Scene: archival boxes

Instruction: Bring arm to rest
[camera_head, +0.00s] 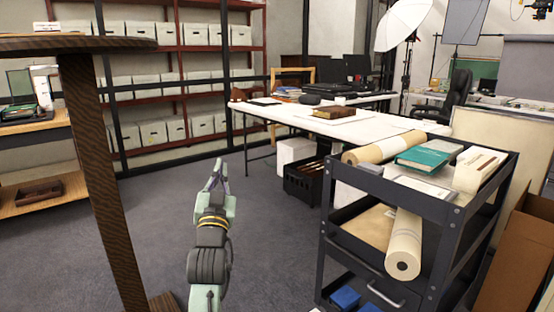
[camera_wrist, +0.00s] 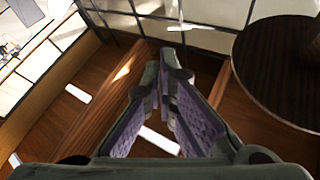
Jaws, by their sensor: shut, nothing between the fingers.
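My arm rises from the bottom middle of the head view, and my gripper (camera_head: 218,164) is at its upper end, pointing up and away. The gripper is over open grey floor, apart from the furniture. In the wrist view my gripper (camera_wrist: 170,65) has its two fingers converging at the tips, with nothing held between them. The wrist view looks up toward a brown beamed ceiling and bright window panes.
A round wooden table (camera_head: 70,42) on a dark post stands at left; its top also shows in the wrist view (camera_wrist: 262,75). A dark cart (camera_head: 335,245) with rolls and books stands at right. A white table (camera_head: 385,128) and box shelves (camera_head: 180,47) are behind. Floor (camera_head: 270,230) between is clear.

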